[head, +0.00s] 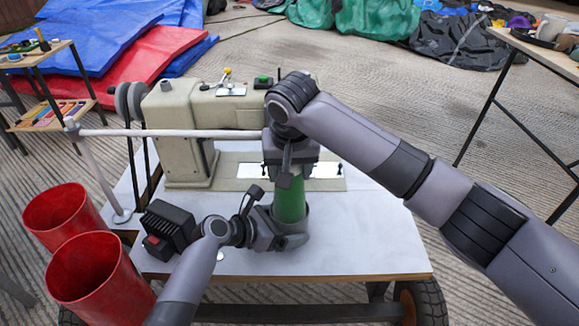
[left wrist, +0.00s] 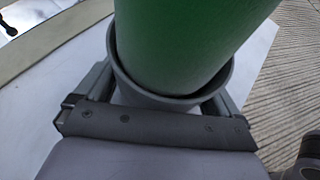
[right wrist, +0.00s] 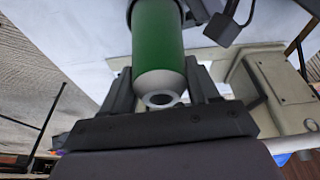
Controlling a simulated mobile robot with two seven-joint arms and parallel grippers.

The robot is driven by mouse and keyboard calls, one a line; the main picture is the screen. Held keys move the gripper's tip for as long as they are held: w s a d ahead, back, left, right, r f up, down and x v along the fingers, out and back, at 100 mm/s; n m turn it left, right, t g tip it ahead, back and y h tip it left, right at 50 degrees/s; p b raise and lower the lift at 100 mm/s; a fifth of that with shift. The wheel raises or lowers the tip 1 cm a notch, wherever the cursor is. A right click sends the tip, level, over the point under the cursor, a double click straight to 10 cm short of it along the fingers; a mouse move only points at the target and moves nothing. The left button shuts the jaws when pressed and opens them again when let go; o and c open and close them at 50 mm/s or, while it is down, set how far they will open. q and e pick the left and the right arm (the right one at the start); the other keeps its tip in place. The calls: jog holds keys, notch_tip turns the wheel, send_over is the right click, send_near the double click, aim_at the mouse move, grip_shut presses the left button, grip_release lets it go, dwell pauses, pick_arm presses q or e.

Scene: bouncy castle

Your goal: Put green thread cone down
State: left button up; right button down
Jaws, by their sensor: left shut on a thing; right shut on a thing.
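The green thread cone (head: 290,203) stands upright over the white tabletop, with its lower end inside a grey round cup (head: 294,226). In the left wrist view the green cone (left wrist: 190,40) sits within the rim of the grey cup (left wrist: 150,97). My left gripper (head: 290,240) is shut on the cup, low over the table. My right gripper (head: 290,168) comes from above and is shut on the cone's upper end. In the right wrist view the cone's pale tip (right wrist: 160,88) lies between the fingers. The cone's bottom is hidden in the cup.
A beige sewing machine (head: 190,120) stands behind on the white table (head: 370,235). A black box with a red switch (head: 168,228) is at left. Red buckets (head: 95,275) stand at the table's left side. The table's right part is clear.

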jog(key=shift+f, duration=0.25)
jog(key=shift+c, duration=1.9)
grip_release()
jog(key=shift+s, duration=0.1)
pick_arm(q)
jog(key=shift+r, duration=0.1)
pick_arm(e)
jog(key=shift+o, duration=0.6)
jog(key=shift+f, duration=0.2)
jog(key=v, duration=1.3)
jog(key=shift+w+r, duration=0.2)
jog(key=shift+r, duration=0.1)
pick_arm(q)
jog(key=o, duration=0.4)
